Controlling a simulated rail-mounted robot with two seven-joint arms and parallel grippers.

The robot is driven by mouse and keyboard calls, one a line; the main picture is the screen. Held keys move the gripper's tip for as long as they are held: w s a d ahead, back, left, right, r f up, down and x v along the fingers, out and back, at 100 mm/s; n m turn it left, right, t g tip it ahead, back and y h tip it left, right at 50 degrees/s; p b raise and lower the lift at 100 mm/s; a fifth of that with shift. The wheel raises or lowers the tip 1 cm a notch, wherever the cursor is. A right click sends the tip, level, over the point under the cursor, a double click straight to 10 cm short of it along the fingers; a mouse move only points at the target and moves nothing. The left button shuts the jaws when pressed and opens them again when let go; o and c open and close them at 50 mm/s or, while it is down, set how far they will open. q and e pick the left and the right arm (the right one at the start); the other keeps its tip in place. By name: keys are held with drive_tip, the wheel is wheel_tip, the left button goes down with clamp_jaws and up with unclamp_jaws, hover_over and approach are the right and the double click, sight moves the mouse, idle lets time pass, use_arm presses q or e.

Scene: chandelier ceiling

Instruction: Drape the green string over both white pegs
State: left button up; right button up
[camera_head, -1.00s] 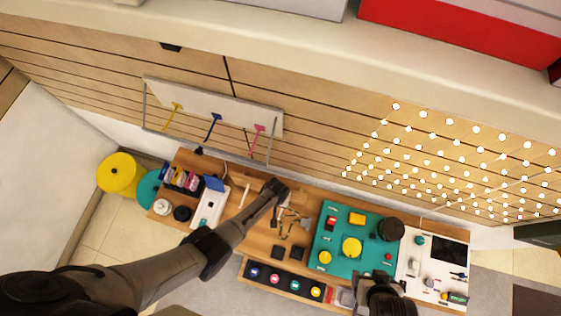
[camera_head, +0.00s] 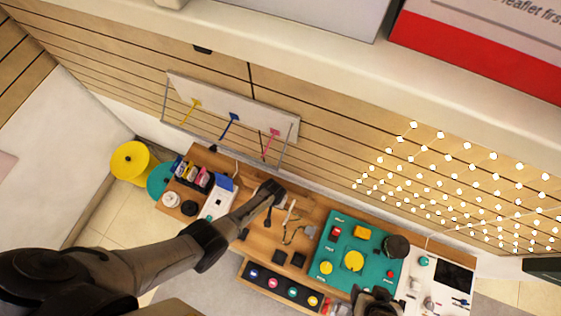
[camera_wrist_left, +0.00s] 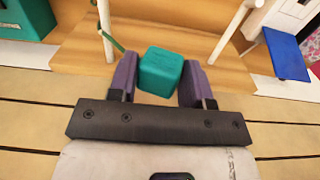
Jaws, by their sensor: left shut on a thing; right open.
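In the left wrist view two upright white pegs, the left one (camera_wrist_left: 104,18) and the right one (camera_wrist_left: 231,30), stand on a wooden board. My left gripper (camera_wrist_left: 160,73) is shut on a teal block between its purple fingers, in front of the gap between the pegs. A short piece of green string (camera_wrist_left: 113,41) runs from near the left peg toward the block; the rest is hidden. In the head view my left gripper (camera_head: 270,188) is above the wooden bench, beside one white peg (camera_head: 290,211). My right gripper (camera_head: 376,299) is open at the bottom edge, its fingers barely showing.
A teal board (camera_head: 335,268) with yellow and red parts lies right of the wooden area. A black strip with coloured buttons (camera_head: 282,288) runs along the front. A blue flap (camera_wrist_left: 287,52) stands right of the pegs. A hook rack (camera_head: 225,105) hangs behind.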

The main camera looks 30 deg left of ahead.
use_arm(q)
drive_tip(key=a+f, duration=0.1)
drive_tip(key=a, duration=0.5)
drive_tip(key=shift+s+a+f, duration=0.15)
drive_tip(key=shift+a+f, duration=0.05)
drive_tip(key=shift+a, duration=0.1)
idle(0.4)
drive_tip(key=a+f+b, duration=0.1)
drive_tip(key=a, duration=0.8)
drive_tip(key=shift+s+a+f, duration=0.25)
drive_tip(key=shift+s, duration=0.05)
drive_tip(key=shift+f, duration=0.15)
idle(0.5)
